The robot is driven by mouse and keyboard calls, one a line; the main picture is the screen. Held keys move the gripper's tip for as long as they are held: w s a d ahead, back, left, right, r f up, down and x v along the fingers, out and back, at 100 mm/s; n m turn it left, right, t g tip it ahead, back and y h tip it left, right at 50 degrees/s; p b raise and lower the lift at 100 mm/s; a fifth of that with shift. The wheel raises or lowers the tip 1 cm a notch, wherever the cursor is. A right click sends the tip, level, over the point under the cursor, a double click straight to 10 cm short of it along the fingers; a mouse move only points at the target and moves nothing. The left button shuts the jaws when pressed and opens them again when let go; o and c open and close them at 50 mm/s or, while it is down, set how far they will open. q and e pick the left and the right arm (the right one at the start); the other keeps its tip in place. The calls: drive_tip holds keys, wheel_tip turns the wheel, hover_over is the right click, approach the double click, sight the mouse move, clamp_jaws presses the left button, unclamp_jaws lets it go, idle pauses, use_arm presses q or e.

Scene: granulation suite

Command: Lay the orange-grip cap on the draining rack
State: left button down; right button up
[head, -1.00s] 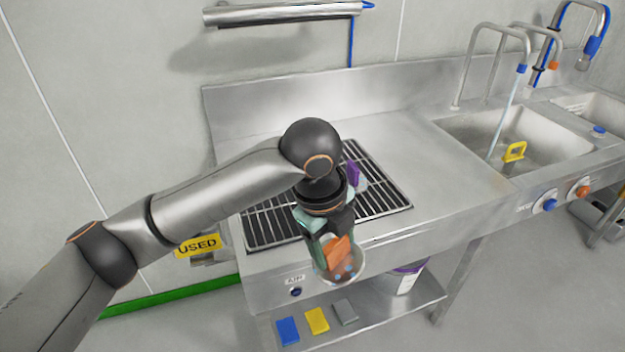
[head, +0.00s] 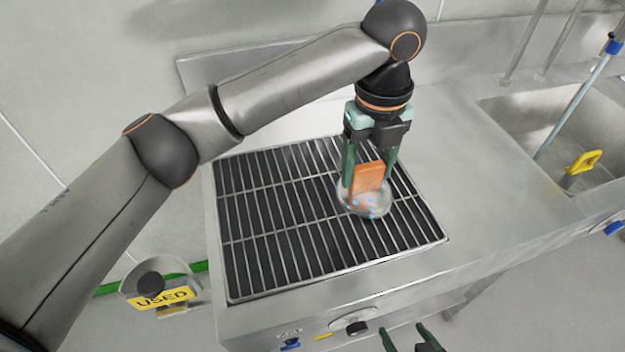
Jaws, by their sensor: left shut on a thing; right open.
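The orange-grip cap (head: 367,178) has an upright orange grip on a round greyish disc with small blue spots. My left gripper (head: 367,180) points down and is shut on the orange grip. It holds the cap over the right part of the draining rack (head: 262,222), disc downward. I cannot tell whether the disc touches the bars. The rack is a dark recess with metal bars set in the steel counter. My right gripper (head: 412,335) is open and empty at the bottom edge, in front of the counter; only its finger ends show.
A sink (head: 560,130) with a yellow-handled thing (head: 583,163) in it lies at the right. Bare steel counter (head: 465,165) separates rack and sink. A yellow USED sign (head: 163,298) hangs at the left front corner. The rack's left part is clear.

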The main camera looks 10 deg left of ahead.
use_arm(q)
drive_tip(key=a+f, duration=0.3)
drive_tip(key=a, duration=0.5)
drive_tip(key=p, duration=0.1)
approach(288, 222)
drive_tip(key=shift+d, duration=0.2)
drive_tip(key=shift+w+a+f+p, duration=0.15)
drive_tip(key=shift+f+p, duration=0.25)
drive_tip(key=shift+f, duration=1.4)
drive_tip(key=shift+c, duration=0.2)
unclamp_jaws()
drive_tip(key=shift+f, duration=0.15)
wheel_tip(288, 222, up, 12)
drive_tip(key=shift+b, duration=0.3)
